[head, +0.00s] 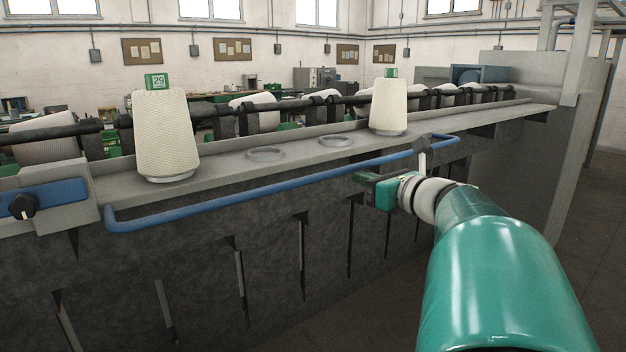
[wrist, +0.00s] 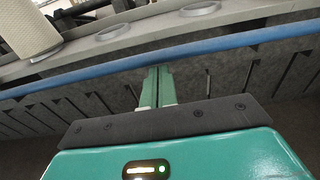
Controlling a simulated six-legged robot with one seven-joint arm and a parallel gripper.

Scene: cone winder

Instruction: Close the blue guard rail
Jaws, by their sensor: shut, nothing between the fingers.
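The blue guard rail (head: 290,183) is a long bar with bent ends. It runs along the front of the machine's grey ledge in the head view, at about the ledge's height. It also crosses the wrist view (wrist: 215,48) from side to side. My gripper (head: 360,179) is at the right part of the rail, just below and in front of it. Its two green fingers (wrist: 158,72) are together with nothing between them. Their tips show close to the rail's lower edge in the wrist view; I cannot tell whether they touch it.
Two white yarn cones (head: 166,133) (head: 388,107) stand on the ledge (head: 225,164), with two empty round holders (head: 266,154) (head: 336,141) between them. A blue panel with a black knob (head: 24,205) is at the far left. The dark machine front (head: 270,250) lies below the rail.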

